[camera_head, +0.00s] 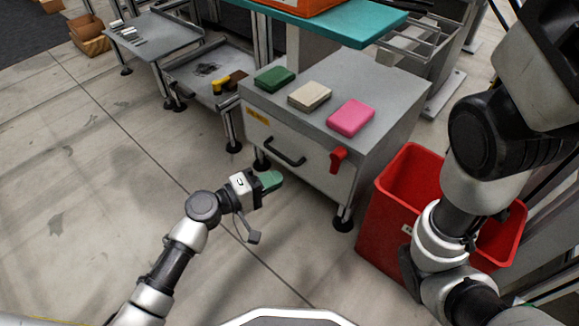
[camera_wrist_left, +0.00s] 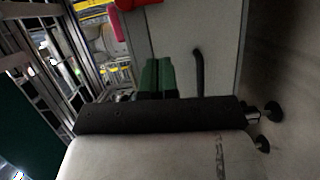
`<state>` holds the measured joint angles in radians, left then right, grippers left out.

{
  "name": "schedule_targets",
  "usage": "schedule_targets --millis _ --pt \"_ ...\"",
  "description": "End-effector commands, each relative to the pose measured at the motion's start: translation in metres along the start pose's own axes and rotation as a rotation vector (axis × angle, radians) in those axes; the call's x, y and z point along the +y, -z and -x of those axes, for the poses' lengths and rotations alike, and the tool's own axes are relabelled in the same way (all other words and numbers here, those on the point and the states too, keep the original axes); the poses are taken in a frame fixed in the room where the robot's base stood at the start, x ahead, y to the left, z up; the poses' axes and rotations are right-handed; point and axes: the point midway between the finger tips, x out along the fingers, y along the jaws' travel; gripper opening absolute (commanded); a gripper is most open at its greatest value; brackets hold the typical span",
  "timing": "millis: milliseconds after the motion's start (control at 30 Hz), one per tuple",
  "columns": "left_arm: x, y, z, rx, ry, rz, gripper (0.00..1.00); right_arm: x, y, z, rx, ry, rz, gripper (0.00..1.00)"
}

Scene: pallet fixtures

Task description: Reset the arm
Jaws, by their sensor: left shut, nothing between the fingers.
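My left gripper (camera_head: 270,181) has green fingers and is in front of the grey cabinet, below its black handle, apart from it in the picture. It is shut and empty. In the left wrist view the green fingers (camera_wrist_left: 157,78) are together, with the cabinet front (camera_wrist_left: 185,28) and its black handle (camera_wrist_left: 198,72) beyond them. My right arm (camera_head: 455,210) comes down at the right over the red bin. Its gripper cannot be made out.
The grey cabinet (camera_head: 300,150) bears a green block (camera_head: 274,79), a beige block (camera_head: 309,96) and a pink block (camera_head: 350,117). A red latch (camera_head: 338,158) is on its front. A red bin (camera_head: 375,225) stands at the right. The floor (camera_head: 80,210) at the left is clear.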

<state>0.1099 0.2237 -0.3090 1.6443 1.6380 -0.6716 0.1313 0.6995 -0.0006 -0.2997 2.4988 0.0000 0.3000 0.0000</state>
Motion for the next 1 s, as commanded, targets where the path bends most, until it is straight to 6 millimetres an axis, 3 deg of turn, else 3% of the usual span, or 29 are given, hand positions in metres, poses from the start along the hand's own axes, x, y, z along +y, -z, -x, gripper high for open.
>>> schedule_targets --millis 200,767,867,1000 --pt "0.0 0.0 0.017 -0.001 0.0 0.0 0.0 0.001 -0.001 -0.005 0.002 0.001 0.001 0.61" --pt "0.0 0.0 0.018 0.001 0.0 -0.002 0.0 0.001 -0.003 -0.002 -0.007 -0.002 -0.001 0.61" --pt "0.009 0.001 0.018 0.039 0.01 -0.037 0.0 0.003 -0.009 -0.003 -0.021 -0.008 -0.003 0.61" --pt "0.051 0.011 0.025 0.228 0.041 -0.219 0.0 0.009 -0.028 0.004 -0.096 -0.034 -0.012 0.61"
